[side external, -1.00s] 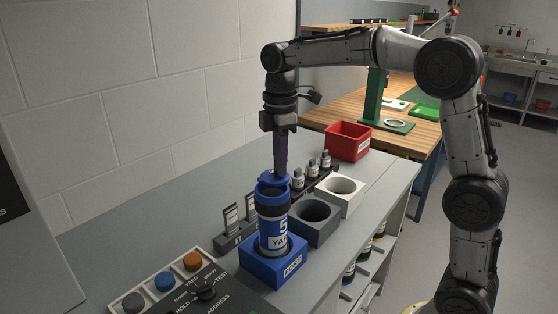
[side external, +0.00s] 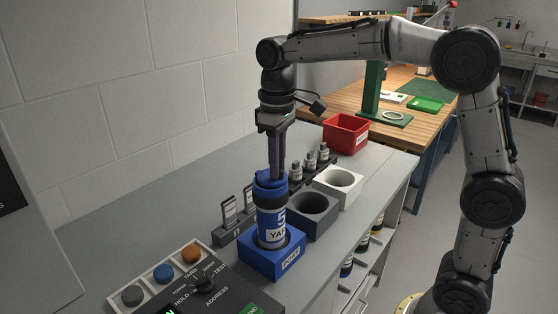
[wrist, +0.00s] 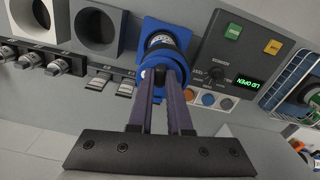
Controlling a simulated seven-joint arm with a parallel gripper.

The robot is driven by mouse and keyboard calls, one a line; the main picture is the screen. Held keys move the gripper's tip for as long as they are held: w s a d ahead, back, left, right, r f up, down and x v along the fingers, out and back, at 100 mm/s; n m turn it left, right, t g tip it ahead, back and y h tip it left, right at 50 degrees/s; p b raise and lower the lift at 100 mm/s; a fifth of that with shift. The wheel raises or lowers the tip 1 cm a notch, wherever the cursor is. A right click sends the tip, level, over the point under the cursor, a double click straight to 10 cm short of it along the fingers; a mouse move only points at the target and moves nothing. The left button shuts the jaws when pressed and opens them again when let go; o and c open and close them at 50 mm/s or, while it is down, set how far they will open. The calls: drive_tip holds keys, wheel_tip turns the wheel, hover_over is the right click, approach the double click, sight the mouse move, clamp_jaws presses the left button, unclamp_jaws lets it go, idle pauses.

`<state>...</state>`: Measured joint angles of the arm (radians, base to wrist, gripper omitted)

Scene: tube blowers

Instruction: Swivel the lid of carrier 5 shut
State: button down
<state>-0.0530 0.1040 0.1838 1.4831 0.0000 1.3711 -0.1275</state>
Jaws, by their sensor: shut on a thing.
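Carrier 5 (side external: 272,222) is a blue canister with a white label. It stands upright in a blue block (side external: 262,262) on the bench. Its blue lid (side external: 264,184) is at its top and also shows in the wrist view (wrist: 150,62). My gripper (side external: 278,178) reaches down from above, its long dark fingers shut on a small part of the lid. In the wrist view my gripper (wrist: 160,76) hides part of the lid, and the carrier's clear, dark-ringed end shows beyond it. I cannot tell whether the lid fully covers the mouth.
A control panel (wrist: 222,68) beside the block has a green display (wrist: 249,83) reading "LID OPEN". Upright tags (side external: 230,209) are at the left.

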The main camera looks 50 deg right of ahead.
drive_tip(key=shift+a+m, duration=0.45)
drive_tip(key=shift+m, duration=0.55)
drive_tip(key=c, duration=0.8)
unclamp_jaws()
drive_tip(key=shift+c, duration=0.2)
wheel_tip(320, 180, up, 14)
